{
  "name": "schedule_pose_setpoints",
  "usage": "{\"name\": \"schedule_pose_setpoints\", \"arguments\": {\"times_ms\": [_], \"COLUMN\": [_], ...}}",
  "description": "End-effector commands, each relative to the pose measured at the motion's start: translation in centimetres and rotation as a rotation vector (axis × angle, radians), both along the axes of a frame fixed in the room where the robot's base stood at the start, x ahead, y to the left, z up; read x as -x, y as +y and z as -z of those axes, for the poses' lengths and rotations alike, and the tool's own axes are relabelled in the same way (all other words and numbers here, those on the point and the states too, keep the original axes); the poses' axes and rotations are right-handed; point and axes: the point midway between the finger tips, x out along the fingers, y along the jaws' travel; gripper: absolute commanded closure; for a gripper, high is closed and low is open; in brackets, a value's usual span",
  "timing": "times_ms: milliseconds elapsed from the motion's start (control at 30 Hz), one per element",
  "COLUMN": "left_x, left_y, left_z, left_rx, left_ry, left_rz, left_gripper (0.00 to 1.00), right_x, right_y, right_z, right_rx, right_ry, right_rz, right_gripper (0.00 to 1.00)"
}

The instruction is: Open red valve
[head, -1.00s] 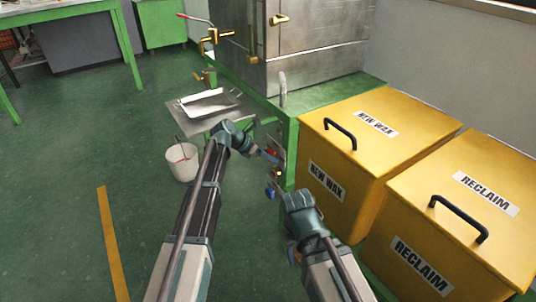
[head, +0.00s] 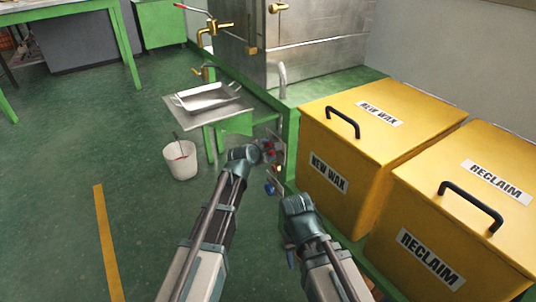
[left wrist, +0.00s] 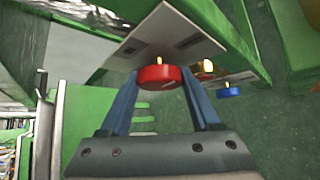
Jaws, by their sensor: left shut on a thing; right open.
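The red valve (left wrist: 160,77) is a round red knob on a brass stem, set on a pale panel. In the left wrist view it sits between the two blue fingers of my left gripper (left wrist: 158,85), which is shut on it. In the head view the left gripper (head: 264,151) reaches the green stand's side, where the red valve (head: 269,146) shows only in part. My right gripper (head: 291,256) is mostly hidden by its own arm, low in front of the yellow boxes, apart from the valve.
A blue valve (head: 269,188) sits below the red one; a brass fitting (left wrist: 208,66) shows between them. Yellow NEW WAX (head: 322,208) and RECLAIM (head: 440,225) boxes stand right. A metal tray (head: 208,98) and white bucket (head: 180,162) are left.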

Motion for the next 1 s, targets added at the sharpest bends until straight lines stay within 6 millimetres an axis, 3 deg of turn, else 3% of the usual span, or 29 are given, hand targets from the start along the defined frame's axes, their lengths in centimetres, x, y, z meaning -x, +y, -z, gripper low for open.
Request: {"name": "schedule_pose_setpoints", "arguments": {"times_ms": [300,867,900,1000], "left_x": [0.2,0.2,0.2,0.1], "left_y": [0.0,0.0,0.0,0.0], "left_z": [0.3,0.1,0.1,0.1], "left_rx": [-0.07,-0.085,-0.086,-0.084], "left_ry": [-0.087,-0.109,-0.108,-0.108], "left_rz": [0.001,0.002,0.001,0.001], "left_gripper": [0.92,0.92,0.33,0.15], "right_x": [0.0,0.0,0.0,0.0], "right_y": [0.0,0.0,0.0,0.0], "right_z": [1.5,1.6,1.6,1.6], "right_rx": [0.0,0.0,0.0,0.0], "right_ry": [-0.001,-0.001,-0.001,-0.001], "right_rz": [0.0,0.0,0.0,0.0], "right_gripper": [0.5,0.5,0.5,0.5]}}
